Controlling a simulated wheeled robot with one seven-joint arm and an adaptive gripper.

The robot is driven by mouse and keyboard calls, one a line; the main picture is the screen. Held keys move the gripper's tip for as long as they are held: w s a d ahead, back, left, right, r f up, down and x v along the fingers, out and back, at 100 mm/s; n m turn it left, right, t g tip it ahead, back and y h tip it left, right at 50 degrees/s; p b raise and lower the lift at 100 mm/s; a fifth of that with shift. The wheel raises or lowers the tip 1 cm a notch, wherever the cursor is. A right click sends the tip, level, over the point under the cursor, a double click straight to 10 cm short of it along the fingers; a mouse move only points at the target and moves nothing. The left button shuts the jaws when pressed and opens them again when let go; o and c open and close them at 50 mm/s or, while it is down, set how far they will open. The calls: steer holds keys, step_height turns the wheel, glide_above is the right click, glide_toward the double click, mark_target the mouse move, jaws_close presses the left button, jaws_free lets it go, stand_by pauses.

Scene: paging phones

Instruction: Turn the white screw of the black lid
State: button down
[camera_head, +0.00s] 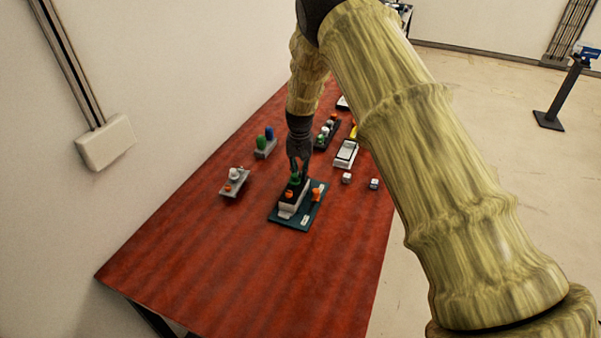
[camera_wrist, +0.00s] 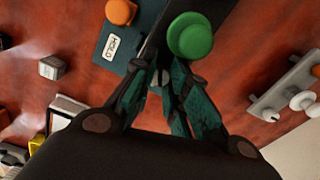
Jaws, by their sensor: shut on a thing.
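A teal board (camera_head: 285,221) lies on the red table and carries a black-topped, white-sided unit. Its black lid (camera_wrist: 158,32) shows in part in the wrist view, with a green knob (camera_wrist: 190,36) standing on it. My gripper (camera_head: 299,170) points down at the far end of this unit, by the green knob. In the wrist view my gripper (camera_wrist: 166,78) has its fingertips close together at the lid's edge, beside the green knob. A small pale piece shows between them; the fingers hide most of it, and I cannot make out the white screw clearly.
An orange knob (camera_wrist: 121,11) and a HOLD label (camera_wrist: 115,46) are on the board. A grey unit (camera_head: 234,184) stands left, another with green and blue knobs (camera_head: 264,147) behind. Small cubes (camera_head: 347,178) lie right. The near table (camera_head: 250,280) is clear.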

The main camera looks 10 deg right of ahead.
mark_target(300, 173)
stand_by(0.3)
steer(key=c, duration=1.3)
jaws_free()
steer(key=shift+c, duration=0.2)
step_height(300, 173, up, 12)
